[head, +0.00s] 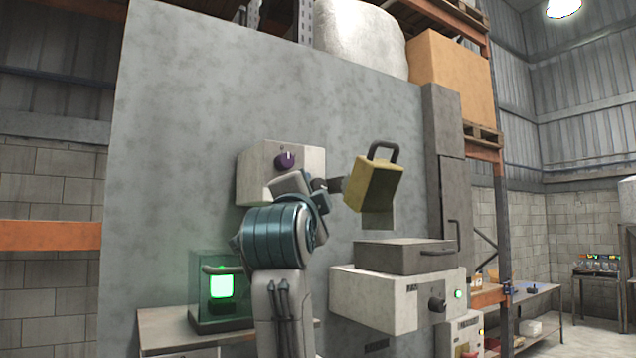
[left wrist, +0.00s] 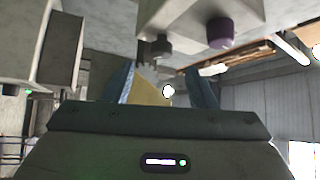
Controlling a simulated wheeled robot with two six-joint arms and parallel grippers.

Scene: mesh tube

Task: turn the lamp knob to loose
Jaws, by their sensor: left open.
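A pale control box (head: 250,178) is fixed to the grey panel, with a purple knob (head: 285,160) on its front. The purple knob (left wrist: 221,33) shows at the top of the left wrist view, with a dark knob (left wrist: 161,46) to its left. No readable label tells which knob is for the lamp. My left gripper (left wrist: 167,92) is open; its two blue fingers stand apart, below both knobs in that picture and apart from the purple one. Whether the fingers touch the dark knob is unclear. In the head view my left arm covers the box's lower part. My right gripper is not in view.
A yellow block with a dark handle (head: 376,182) is right of the box; its yellow face (left wrist: 150,90) shows between my fingers. A clear case with a green light (head: 221,285) stands lower left.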

